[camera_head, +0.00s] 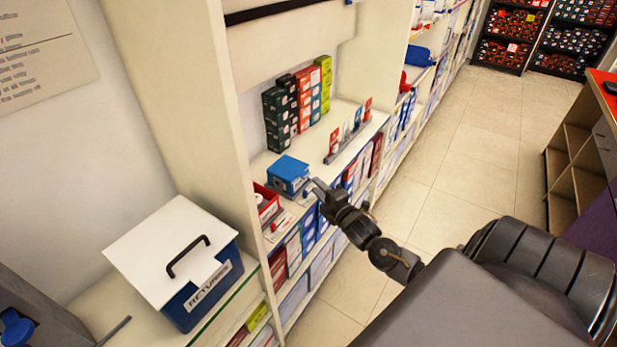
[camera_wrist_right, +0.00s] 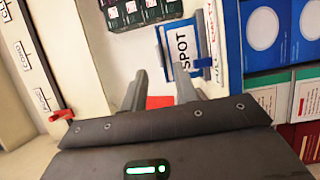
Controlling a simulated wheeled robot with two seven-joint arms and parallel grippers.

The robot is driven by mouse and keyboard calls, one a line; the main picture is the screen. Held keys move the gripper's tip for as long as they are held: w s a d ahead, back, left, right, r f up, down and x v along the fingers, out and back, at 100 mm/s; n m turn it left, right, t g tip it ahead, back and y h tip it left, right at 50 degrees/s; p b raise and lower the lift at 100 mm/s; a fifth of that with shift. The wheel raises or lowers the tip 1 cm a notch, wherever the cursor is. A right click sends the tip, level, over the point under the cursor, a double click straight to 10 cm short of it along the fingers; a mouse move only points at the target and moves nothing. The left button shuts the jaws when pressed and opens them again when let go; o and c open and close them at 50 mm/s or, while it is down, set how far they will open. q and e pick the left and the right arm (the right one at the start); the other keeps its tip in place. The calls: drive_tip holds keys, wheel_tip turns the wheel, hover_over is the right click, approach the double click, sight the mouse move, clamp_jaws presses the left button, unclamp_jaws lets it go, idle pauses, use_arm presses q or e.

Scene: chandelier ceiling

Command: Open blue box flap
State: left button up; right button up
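A small blue box (camera_head: 288,175) stands on the upper shelf at its near edge in the head view. Its top looks flat; I cannot make out the flap's edge. In the right wrist view a blue-edged white face marked "SPOT" (camera_wrist_right: 183,45) shows just beyond the fingers and seems to be this box. My right gripper (camera_head: 314,188) is beside the box, on its right front side. In the wrist view its two fingers (camera_wrist_right: 160,88) are apart with nothing held between them. Contact with the box cannot be told. My left gripper is not in view.
A red tray (camera_head: 266,204) sits left of the blue box. Stacked small cartons (camera_head: 297,105) stand behind, and a grey rack (camera_head: 348,142) lies to the right. A blue box with white lid, marked "RETURNS" (camera_head: 217,288), stands at left. Floor on the right is open.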

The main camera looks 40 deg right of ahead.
approach(291, 169)
drive_tip(key=w+d, duration=0.2)
drive_tip(key=w, duration=0.1)
drive_tip(key=shift+w+d+p, duration=0.1)
drive_tip(key=shift+d+p, duration=0.2)
drive_tip(key=shift+c, duration=0.2)
clamp_jaws()
